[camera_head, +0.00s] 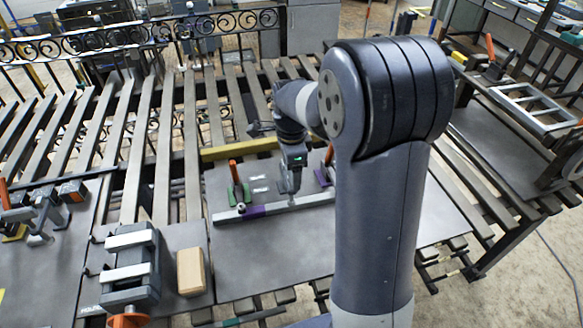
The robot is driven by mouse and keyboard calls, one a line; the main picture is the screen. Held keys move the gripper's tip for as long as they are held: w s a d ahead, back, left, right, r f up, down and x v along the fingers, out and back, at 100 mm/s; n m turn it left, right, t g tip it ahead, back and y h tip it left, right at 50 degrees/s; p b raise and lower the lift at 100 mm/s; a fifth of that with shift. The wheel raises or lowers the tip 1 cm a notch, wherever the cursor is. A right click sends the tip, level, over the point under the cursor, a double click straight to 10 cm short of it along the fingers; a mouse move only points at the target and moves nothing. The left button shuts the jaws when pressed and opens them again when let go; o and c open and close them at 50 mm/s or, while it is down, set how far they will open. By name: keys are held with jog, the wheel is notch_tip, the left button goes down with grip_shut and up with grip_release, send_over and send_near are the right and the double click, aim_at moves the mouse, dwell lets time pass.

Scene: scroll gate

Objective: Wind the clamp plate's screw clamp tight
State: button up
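A dark plate (260,271) lies on the slatted table in the middle. On it stand a green clamp with an orange handle (235,185) and a purple clamp with an orange handle (323,173). A grey bar with a purple section (253,212) lies across the plate in front of them. My gripper (291,200) points down at this bar, between the two clamps. Its fingertips are too small to tell whether they touch the bar or are open. I cannot tell which part is the screw clamp's screw; my arm hides the plate's right side.
A grey vise with an orange handle (130,272) and a wooden block (190,271) stand at the front left. More clamps (45,208) stand at far left. A yellow bar (240,149) lies behind the plate. A scrollwork railing (125,38) runs behind. A metal frame (535,106) lies at right.

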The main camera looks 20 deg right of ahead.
jog(key=shift+m, duration=2.3)
jog(key=o, duration=1)
jog(key=shift+r, duration=0.1)
notch_tip(320, 180, up, 11)
jog(key=shift+f+b, duration=0.15)
jog(key=shift+b, duration=0.35)
